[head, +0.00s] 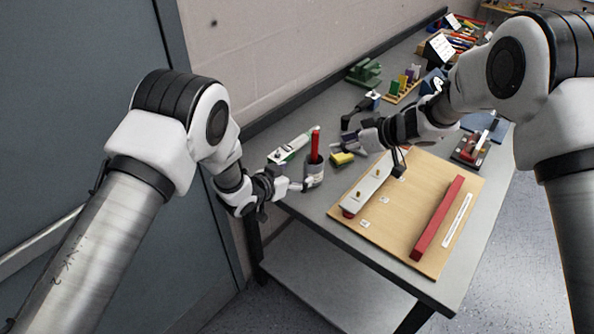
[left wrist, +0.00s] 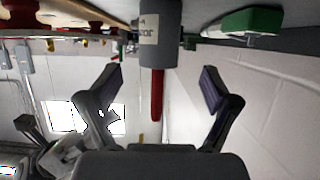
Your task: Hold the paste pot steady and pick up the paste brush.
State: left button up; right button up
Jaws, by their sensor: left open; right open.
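The paste pot (head: 314,176) is a grey cylinder with a pale label, standing upright near the left edge of the table. The paste brush (head: 316,142) stands in it, its red handle sticking up; its lower end is hidden in the pot. My left gripper (head: 296,181) is open just left of the pot. In the left wrist view, which is upside down, the pot (left wrist: 160,32) and the red brush handle (left wrist: 157,95) appear between the spread fingers of my left gripper (left wrist: 160,85), seemingly beyond the tips. My right gripper (head: 350,132) is open and empty, to the right of the brush handle.
A wooden board (head: 405,220) with a white strip and a red bar fills the front of the table. A wall runs along the back.

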aim_at(307, 167)
pick_arm(q)
jog(key=shift+w+d+r, duration=0.1)
jog(key=shift+d+r, duration=0.45)
jog(key=x, duration=0.7)
jog(key=shift+w+a+f, duration=0.15)
jog(key=shift+w+a, duration=0.15)
jog(key=shift+w+d+f, duration=0.1)
jog(key=shift+w+d, duration=0.2)
jog(key=shift+d, duration=0.05)
jog(key=shift+w+f, duration=0.1)
jog(key=c, duration=1.4)
